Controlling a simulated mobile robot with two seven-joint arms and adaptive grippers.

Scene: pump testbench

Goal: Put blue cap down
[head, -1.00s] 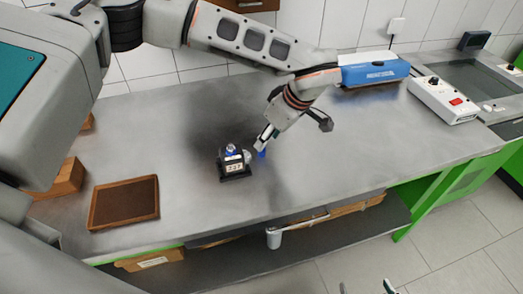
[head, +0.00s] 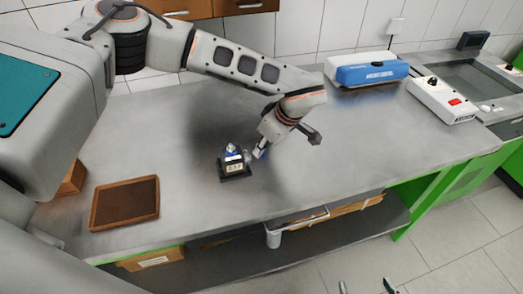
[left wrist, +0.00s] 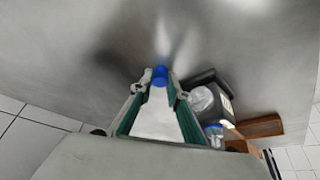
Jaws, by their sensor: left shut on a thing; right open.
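The blue cap (left wrist: 160,73) is between the fingertips of my left gripper (left wrist: 158,80), which is shut on it. In the head view my left gripper (head: 260,152) points down close to the grey table, just right of the small black pump unit (head: 235,172); the cap is mostly hidden there. I cannot tell whether the cap touches the table. The pump unit also shows in the left wrist view (left wrist: 213,86), beside the fingers, with another blue part (left wrist: 213,130) on it. My right gripper (head: 366,287) shows only its open fingertips at the bottom edge.
A brown tray (head: 96,212) lies at the table's left front. A blue and white box (head: 372,74) stands at the back right, near a white device with a red switch (head: 442,98). The table (head: 340,150) is clear right of the left gripper.

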